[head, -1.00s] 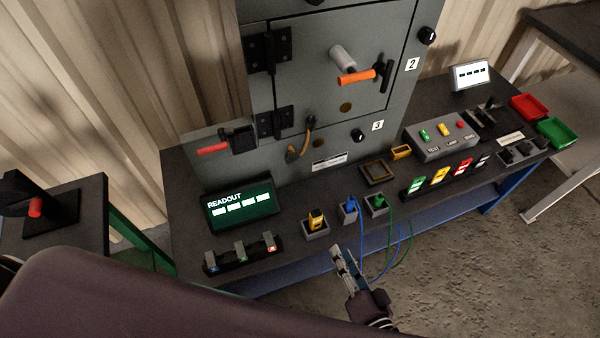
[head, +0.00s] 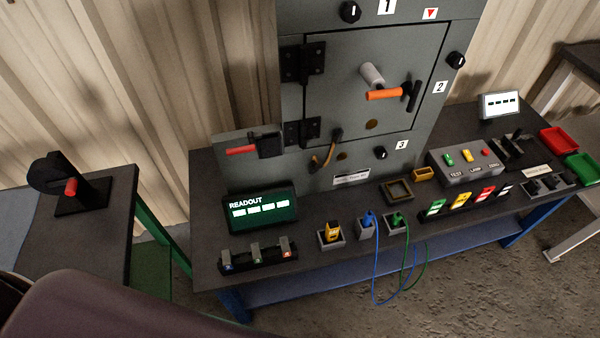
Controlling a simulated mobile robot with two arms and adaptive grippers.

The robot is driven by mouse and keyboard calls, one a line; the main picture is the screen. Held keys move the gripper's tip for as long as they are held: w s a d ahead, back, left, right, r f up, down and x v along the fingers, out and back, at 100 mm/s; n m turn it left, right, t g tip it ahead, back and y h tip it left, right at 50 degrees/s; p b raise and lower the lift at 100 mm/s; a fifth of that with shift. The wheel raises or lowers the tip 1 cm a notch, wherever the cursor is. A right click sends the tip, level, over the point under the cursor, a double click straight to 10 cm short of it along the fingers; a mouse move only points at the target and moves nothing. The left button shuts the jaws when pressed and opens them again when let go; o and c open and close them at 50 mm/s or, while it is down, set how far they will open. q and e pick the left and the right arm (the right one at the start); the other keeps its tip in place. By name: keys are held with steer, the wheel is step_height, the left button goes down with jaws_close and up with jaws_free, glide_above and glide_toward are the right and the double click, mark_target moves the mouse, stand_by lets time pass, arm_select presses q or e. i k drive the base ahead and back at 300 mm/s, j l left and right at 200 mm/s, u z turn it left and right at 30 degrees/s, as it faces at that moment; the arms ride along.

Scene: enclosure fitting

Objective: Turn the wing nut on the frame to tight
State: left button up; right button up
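The grey cabinet (head: 300,170) stands on the dark bench, with a framed door (head: 345,75) on its front. A black winged piece (head: 411,96) sits at the right edge of the door and looks like the wing nut, standing nearly upright; I cannot tell how tight it is. An orange-gripped handle (head: 385,94) is just left of it. A brown, wing-like piece (head: 325,150) hangs below the door's lower hinge. Neither of my grippers is in view; only a dark part of my arm fills the lower left.
The bench (head: 205,200) holds a readout box (head: 262,222), a row of switches (head: 258,256), plugs with blue and green cables (head: 376,262), a button box (head: 467,158) and red (head: 560,140) and green trays. A side table (head: 100,235) with a red-gripped lever (head: 71,188) stands left.

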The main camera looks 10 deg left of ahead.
mark_target(315, 168)
steer(key=l+u, duration=0.25)
steer(key=u, duration=0.25)
steer(key=l+u, duration=0.2)
steer(key=u, duration=0.3)
steer(key=k+l+u, duration=0.15)
steer(key=u, duration=0.35)
steer(key=k+l, duration=0.3)
steer(key=l, duration=0.15)
